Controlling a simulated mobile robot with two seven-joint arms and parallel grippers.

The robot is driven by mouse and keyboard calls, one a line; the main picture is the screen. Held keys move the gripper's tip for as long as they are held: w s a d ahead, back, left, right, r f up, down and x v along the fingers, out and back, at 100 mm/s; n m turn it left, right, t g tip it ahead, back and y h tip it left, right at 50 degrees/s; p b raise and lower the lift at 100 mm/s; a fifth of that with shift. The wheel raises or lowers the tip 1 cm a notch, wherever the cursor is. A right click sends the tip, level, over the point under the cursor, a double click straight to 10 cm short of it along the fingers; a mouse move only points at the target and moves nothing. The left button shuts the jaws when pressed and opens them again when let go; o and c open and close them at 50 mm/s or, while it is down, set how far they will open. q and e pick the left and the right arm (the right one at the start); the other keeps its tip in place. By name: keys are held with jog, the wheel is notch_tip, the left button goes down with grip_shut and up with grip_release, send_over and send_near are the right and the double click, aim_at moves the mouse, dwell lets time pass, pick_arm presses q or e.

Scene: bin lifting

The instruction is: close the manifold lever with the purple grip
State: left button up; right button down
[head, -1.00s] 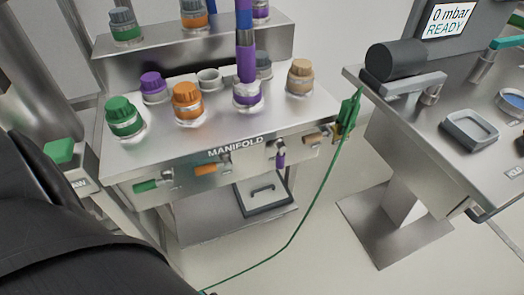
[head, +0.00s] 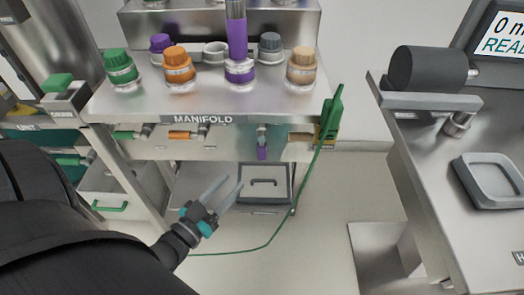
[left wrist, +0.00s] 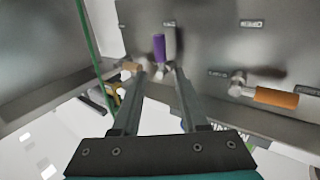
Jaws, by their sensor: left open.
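The manifold's purple-grip lever (head: 262,150) hangs straight down on the front face, right of the MANIFOLD label. The other levers, green (head: 128,135), orange (head: 184,135) and tan (head: 300,137), lie sideways. My left gripper (head: 229,187) is open and empty, below and to the left of the purple lever, its fingers pointing up toward the manifold front. In the left wrist view the purple grip (left wrist: 159,47) shows beyond and between the two open fingers (left wrist: 158,75), apart from them; the orange grip (left wrist: 277,97) is to the right. My right gripper is not in view.
A green device (head: 331,118) with a cable hangs at the manifold's right corner; the cable runs down to the floor. A grey drawer or tray (head: 264,200) sits below the manifold. Capped bottles stand on top. A side bench (head: 425,150) stands right, with free floor between.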

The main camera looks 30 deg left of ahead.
aim_at(259, 154)
pick_arm(q)
jog(key=w+b, duration=0.1)
jog(key=w, duration=0.3)
jog(key=w+b, duration=0.1)
jog(key=w, duration=0.3)
jog(key=w+b, duration=0.1)
jog(key=w, duration=0.4)
jog(key=shift+d+f+b, duration=0.1)
jog(key=shift+d+b, duration=0.15)
jog(key=shift+b, duration=0.15)
jog(key=shift+w, duration=0.7)
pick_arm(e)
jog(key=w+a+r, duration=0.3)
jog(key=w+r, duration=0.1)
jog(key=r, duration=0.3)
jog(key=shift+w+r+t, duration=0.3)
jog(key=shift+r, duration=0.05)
pick_arm(q)
jog(key=shift+c, duration=0.3)
grip_shut()
